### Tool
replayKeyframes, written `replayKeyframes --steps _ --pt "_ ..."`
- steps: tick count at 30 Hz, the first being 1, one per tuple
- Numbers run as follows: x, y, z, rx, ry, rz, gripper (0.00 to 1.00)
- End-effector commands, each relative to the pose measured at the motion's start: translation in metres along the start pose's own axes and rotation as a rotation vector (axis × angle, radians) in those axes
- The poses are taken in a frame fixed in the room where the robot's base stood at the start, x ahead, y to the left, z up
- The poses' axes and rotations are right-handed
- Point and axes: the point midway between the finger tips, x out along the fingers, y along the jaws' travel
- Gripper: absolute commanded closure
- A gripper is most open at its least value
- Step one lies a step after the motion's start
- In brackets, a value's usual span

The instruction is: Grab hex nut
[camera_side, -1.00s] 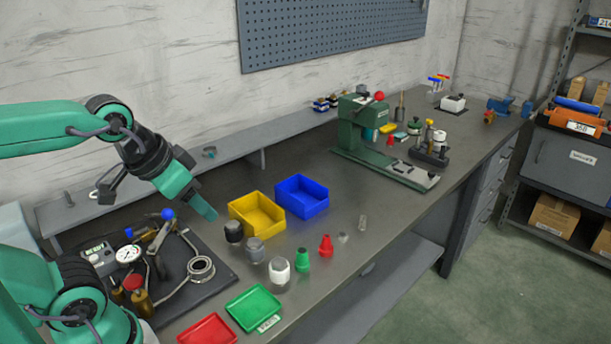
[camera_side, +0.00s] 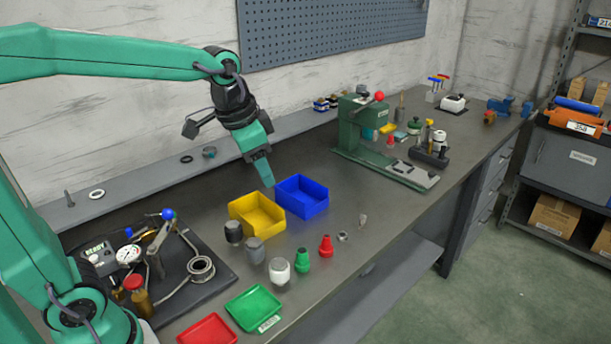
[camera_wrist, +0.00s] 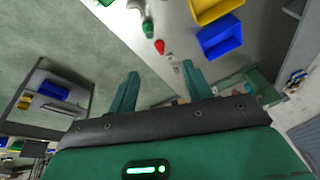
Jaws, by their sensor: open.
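A small silvery piece that looks like the hex nut (camera_side: 342,236) lies on the bench, right of the red cone-shaped part (camera_side: 326,246). It is too small to make out its shape clearly. My gripper (camera_side: 267,181) is above the bench, over the area by the blue bin (camera_side: 302,197), well up and left of the nut. In the wrist view the two green fingers of my gripper (camera_wrist: 160,70) are spread apart with nothing between them. The red part (camera_wrist: 160,47) shows just beyond the fingertips there.
A yellow bin (camera_side: 257,214) stands beside the blue bin. Dark, grey, white and green (camera_side: 302,260) parts stand in a row left of the red one. A small upright piece (camera_side: 362,221) is right of the nut. A green press (camera_side: 365,135) stands farther back.

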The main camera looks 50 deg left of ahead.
Motion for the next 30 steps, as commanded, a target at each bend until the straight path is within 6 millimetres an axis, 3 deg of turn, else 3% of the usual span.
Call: replayKeyframes --steps 14,30 --pt "0.056 -0.017 -0.07 0.207 -0.095 0.048 0.5" --pt "0.151 -0.025 -0.127 0.441 -0.187 0.12 0.5"
